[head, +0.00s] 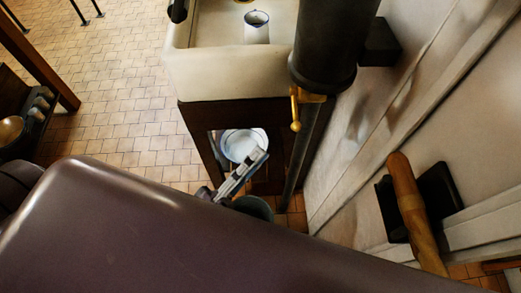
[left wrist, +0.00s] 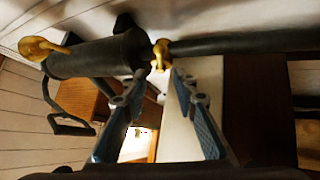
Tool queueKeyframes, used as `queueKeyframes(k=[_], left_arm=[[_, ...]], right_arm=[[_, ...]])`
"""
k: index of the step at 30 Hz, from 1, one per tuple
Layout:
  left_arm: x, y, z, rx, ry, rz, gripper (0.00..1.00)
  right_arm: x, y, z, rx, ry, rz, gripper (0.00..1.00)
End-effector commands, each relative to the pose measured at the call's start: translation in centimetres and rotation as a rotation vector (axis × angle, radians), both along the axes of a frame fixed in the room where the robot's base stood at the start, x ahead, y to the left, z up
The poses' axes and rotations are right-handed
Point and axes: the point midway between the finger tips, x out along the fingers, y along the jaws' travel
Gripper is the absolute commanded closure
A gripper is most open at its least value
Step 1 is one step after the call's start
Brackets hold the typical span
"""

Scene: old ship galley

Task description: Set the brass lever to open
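The brass lever (head: 295,112) hangs down beside the lower end of a thick black cylinder (head: 325,45), with a small round knob at its bottom. In the left wrist view, the brass lever (left wrist: 160,54) shows ahead, beyond the gap between my fingertips. My left gripper (head: 243,172) is below and left of the lever in the head view, apart from it. In the left wrist view, the left gripper (left wrist: 156,86) has its two fingers spread with nothing between them. My right gripper is in neither view.
A pale sink (head: 230,78) holding a white mug (head: 257,27) stands left of the cylinder. A white bowl (head: 240,146) sits in the opening below. A thin dark pipe (head: 302,150) runs down beside it. A wooden handle (head: 405,190) is at the right wall. Tiled floor lies left.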

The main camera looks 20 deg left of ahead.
Motion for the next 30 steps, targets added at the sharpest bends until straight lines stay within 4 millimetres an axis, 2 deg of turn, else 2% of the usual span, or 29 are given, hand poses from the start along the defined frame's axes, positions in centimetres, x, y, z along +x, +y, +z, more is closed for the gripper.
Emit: queueKeyframes(k=[4,8,11,12,15,19,24,30], left_arm=[[0.0,0.0,0.0,0.000,0.000,0.000,0.73],[0.1,0.2,0.8,0.052,-0.030,-0.008,0.88],[0.5,0.8,3.0,0.226,-0.135,-0.033,0.99],[0.7,1.1,4.2,0.333,-0.203,-0.047,1.00],[1.2,2.1,7.1,0.643,-0.411,-0.088,1.00],[2.0,3.6,9.6,1.024,-0.697,-0.133,1.00],[3.2,5.5,11.3,1.352,-0.981,-0.171,1.00],[3.9,6.0,11.5,1.462,-1.084,-0.182,1.00]], right_arm=[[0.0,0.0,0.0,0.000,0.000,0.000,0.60],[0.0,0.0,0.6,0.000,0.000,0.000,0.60],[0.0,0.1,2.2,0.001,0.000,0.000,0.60],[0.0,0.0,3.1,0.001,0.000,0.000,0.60],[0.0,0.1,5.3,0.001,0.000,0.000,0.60],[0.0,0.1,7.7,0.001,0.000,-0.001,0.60],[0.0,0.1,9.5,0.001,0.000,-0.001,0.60],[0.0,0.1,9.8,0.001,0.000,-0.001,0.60]])
